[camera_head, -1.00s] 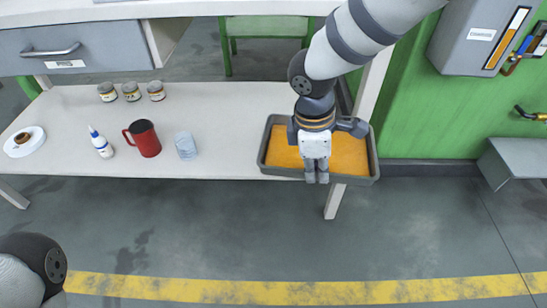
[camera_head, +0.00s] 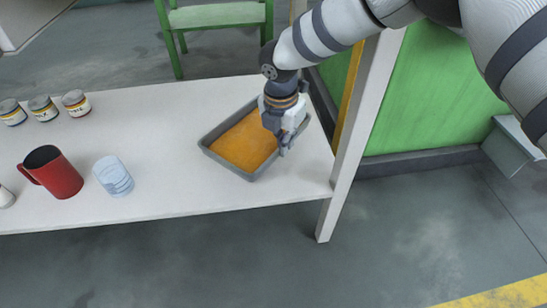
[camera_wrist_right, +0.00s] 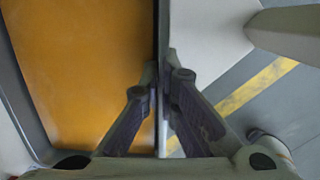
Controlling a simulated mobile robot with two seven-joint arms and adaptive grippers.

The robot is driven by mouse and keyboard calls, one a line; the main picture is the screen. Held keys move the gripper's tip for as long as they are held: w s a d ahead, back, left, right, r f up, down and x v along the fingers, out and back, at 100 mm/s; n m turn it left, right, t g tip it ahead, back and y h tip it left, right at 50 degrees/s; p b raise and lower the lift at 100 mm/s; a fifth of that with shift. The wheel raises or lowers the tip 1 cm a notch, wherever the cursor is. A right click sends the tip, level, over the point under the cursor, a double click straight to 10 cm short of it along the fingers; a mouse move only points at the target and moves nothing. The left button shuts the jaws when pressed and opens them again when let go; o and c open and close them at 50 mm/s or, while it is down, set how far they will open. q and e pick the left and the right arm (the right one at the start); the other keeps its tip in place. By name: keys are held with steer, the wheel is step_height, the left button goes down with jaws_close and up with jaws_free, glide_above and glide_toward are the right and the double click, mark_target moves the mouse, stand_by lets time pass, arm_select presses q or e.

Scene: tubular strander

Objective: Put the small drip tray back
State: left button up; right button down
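The small drip tray (camera_head: 224,163) is a shallow grey tray with an orange inside (camera_head: 243,143). In the head view it is over the right part of the white tabletop, turned at an angle. I cannot tell whether its bottom touches the table. My right gripper (camera_head: 284,147) is at the tray's right-hand side wall. In the right wrist view the gripper's fingers (camera_wrist_right: 165,80) lie on either side of the tray wall, shut on it, with the orange inside to the left. My left gripper is out of view.
On the white table (camera_head: 160,200) stand a red mug (camera_head: 60,178), a clear ribbed cup (camera_head: 114,176) and several small jars (camera_head: 43,108). A white table leg and post (camera_head: 352,140) stand right of the tray. A green stool (camera_head: 220,15) is behind.

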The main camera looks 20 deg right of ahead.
mark_target(283, 169)
step_height(283, 169, down, 7)
steer(key=shift+r+b, duration=0.15)
steer(key=shift+b, duration=0.85)
steer(key=shift+r, duration=0.1)
steer(key=c, duration=1.8)
jaws_free()
step_height(283, 169, up, 7)
steer(key=p, duration=0.3)
steer(key=shift+s+a+r, duration=0.2)
steer(key=shift+s+a, duration=0.2)
steer(key=shift+a, duration=0.05)
